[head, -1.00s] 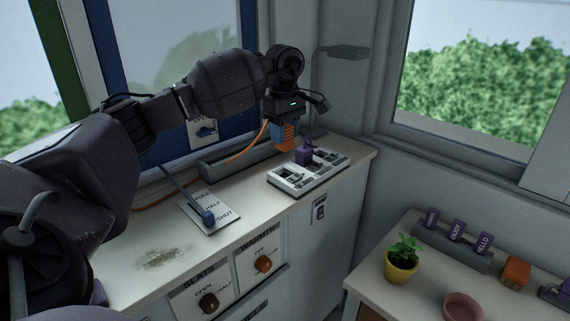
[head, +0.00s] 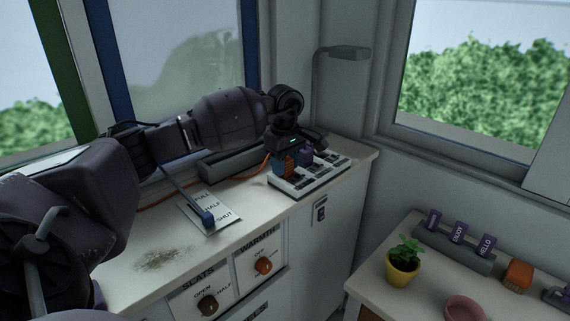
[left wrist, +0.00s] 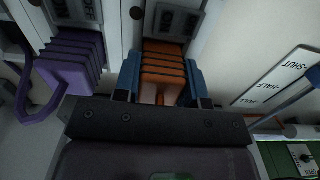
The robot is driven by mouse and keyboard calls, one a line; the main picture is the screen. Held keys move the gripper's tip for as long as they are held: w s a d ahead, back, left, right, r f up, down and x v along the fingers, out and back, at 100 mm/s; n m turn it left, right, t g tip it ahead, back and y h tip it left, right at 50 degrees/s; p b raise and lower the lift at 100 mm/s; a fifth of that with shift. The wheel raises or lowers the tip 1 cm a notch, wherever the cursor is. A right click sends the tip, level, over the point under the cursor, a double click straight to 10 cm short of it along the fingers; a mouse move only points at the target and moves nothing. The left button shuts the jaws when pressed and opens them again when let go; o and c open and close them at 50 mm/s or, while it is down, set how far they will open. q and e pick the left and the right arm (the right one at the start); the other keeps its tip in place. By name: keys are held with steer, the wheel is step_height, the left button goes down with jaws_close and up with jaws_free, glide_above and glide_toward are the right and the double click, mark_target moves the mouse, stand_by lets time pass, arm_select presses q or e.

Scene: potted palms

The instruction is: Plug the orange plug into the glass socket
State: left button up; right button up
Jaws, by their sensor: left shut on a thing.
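The orange plug (head: 291,164) is ribbed and held upright at the left end of the white socket strip (head: 305,187). My left gripper (head: 283,165) is shut on it, low over the strip. In the left wrist view the orange plug (left wrist: 163,68) sits between the blue fingertips, close against a socket's label plate (left wrist: 176,22). Its lower end is hidden, so I cannot tell whether it is seated. The label is too dim to read, so I cannot confirm which socket is the glass one. My right gripper is not in view.
A purple plug (left wrist: 70,65) stands in the strip right beside my gripper; it also shows in the head view (head: 305,156). An orange cord (head: 240,181) runs back along the counter. A lamp (head: 345,54) rises behind.

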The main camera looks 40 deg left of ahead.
arm_select(q)
steer(key=shift+f, duration=0.15)
steer(key=o, duration=0.9)
steer(key=shift+r, duration=0.2)
step_height(320, 180, up, 11)
steer(key=shift+f, duration=0.2)
steer(key=shift+r, duration=0.7)
